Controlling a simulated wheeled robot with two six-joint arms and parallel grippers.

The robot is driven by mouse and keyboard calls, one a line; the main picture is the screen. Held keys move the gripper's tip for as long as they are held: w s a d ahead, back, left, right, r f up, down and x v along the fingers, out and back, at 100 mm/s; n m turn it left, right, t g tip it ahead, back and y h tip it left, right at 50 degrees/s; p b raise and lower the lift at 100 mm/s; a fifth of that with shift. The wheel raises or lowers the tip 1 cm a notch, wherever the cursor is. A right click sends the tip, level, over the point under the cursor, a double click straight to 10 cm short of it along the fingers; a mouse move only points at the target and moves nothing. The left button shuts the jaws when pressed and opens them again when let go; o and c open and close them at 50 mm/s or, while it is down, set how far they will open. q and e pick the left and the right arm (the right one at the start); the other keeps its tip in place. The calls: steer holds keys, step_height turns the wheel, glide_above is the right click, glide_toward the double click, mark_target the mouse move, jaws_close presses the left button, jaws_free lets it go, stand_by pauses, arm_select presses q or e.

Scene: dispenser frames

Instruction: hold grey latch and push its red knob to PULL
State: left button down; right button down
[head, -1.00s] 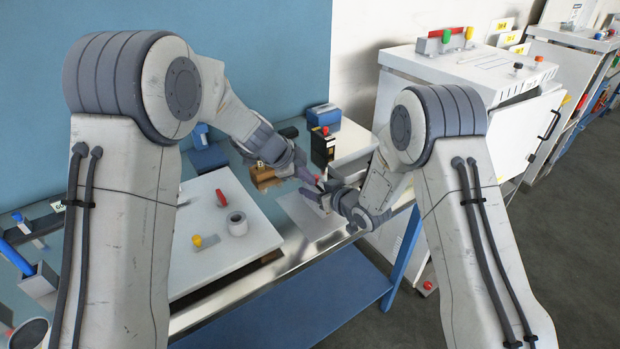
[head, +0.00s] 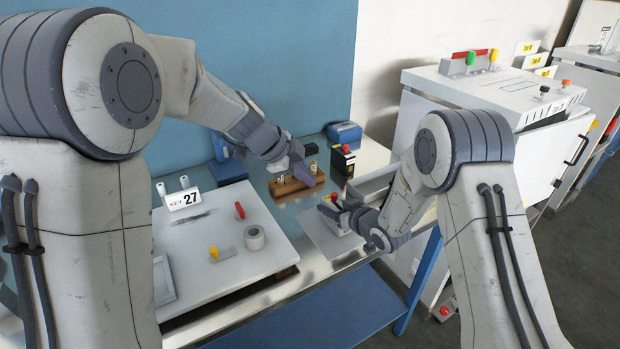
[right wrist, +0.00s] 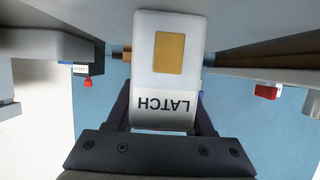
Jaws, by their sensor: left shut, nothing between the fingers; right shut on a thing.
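My right gripper (head: 340,210) is shut on the grey latch (head: 345,229), low over the right part of the bench. A small red knob (head: 333,197) shows at the top of the latch between the fingers. Which marking the knob points to is too small to tell. In the right wrist view the latch (right wrist: 172,62) is a pale block with a gold square and an upside-down LATCH label. The knob is hidden there. My left gripper (head: 308,182) is shut and empty, beside and above a brown block (head: 290,188), apart from the latch.
A black box (head: 343,163) with a red knob stands behind the right gripper. A white cabinet (head: 450,85) stands at right.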

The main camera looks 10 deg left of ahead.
steer(key=shift+c, duration=1)
jaws_free()
